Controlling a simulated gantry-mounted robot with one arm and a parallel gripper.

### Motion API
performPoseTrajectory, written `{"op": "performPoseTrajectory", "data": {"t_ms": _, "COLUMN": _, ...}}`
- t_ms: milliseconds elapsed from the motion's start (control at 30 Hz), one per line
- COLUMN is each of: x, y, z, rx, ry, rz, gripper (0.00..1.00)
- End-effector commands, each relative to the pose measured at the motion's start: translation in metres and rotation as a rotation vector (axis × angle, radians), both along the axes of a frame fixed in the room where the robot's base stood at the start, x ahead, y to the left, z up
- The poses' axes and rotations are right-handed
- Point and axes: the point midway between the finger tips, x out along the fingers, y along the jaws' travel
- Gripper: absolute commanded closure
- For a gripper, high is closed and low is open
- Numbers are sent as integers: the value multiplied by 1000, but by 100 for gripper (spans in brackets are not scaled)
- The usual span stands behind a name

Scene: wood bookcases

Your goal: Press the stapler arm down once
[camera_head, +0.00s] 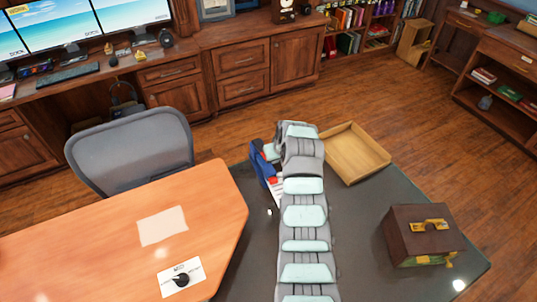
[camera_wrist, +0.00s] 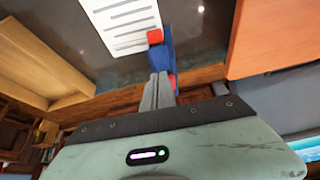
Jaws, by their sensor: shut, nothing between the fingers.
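A blue and red object, which looks like the stapler, shows in the wrist view (camera_wrist: 160,56) just beyond my fingertips. In the head view the blue object (camera_head: 262,163) is beside my arm's far end, partly hidden by it. My gripper (camera_wrist: 158,82) is shut, with its fingers pointing at the blue body; I cannot tell whether they touch it. In the head view my fingers are hidden. A white lined sheet (camera_wrist: 122,22) lies beside the stapler in the wrist view.
A dark grey table (camera_head: 355,245) lies under my arm. An open wooden tray (camera_head: 355,153) and a brown box with a yellow handle (camera_head: 420,237) are to the right. An orange-brown desk (camera_head: 100,240) and a grey chair (camera_head: 130,155) are to the left.

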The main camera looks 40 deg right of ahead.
Motion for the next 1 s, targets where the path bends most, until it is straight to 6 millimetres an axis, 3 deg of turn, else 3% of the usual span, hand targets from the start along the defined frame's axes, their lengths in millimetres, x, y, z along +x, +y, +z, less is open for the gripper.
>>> {"op": "performPoseTrajectory", "data": {"t_ms": 433, "x": -21, "y": 7, "z": 50, "rx": -3, "ry": -3, "rz": 0, "gripper": 100}}
{"op": "performPoseTrajectory", "data": {"t_ms": 1000, "x": -24, "y": 9, "z": 55, "rx": -1, "ry": -2, "rz": 1, "gripper": 100}}
